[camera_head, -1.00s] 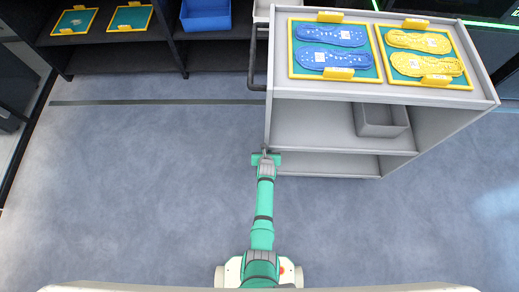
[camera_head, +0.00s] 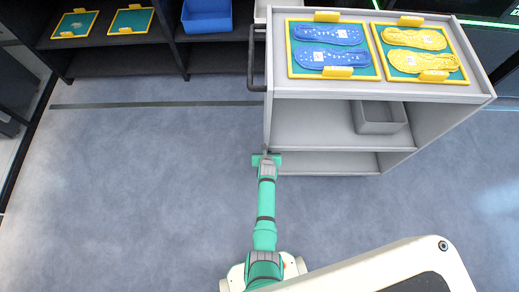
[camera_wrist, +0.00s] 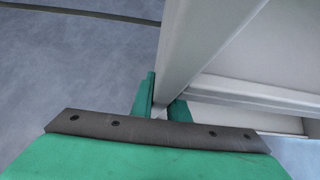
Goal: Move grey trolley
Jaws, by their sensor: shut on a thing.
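The grey trolley (camera_head: 343,122) stands at the upper right in the head view, with a flat top, shelves below and a dark handle (camera_head: 256,58) on its left side. My gripper (camera_head: 266,157) is at the trolley's near left corner post. In the wrist view, my gripper (camera_wrist: 162,100) has one finger on each side of the trolley's pale post (camera_wrist: 183,62) and is shut on it. The lower ends of the fingers are partly hidden behind the dark bar of the gripper.
On the trolley's top are a tray with blue insoles (camera_head: 332,36) and a tray with yellow insoles (camera_head: 416,38). A grey bin (camera_head: 380,118) sits on its shelf. A dark shelf unit with a blue bin (camera_head: 207,16) stands behind. The floor (camera_head: 150,190) at left is clear.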

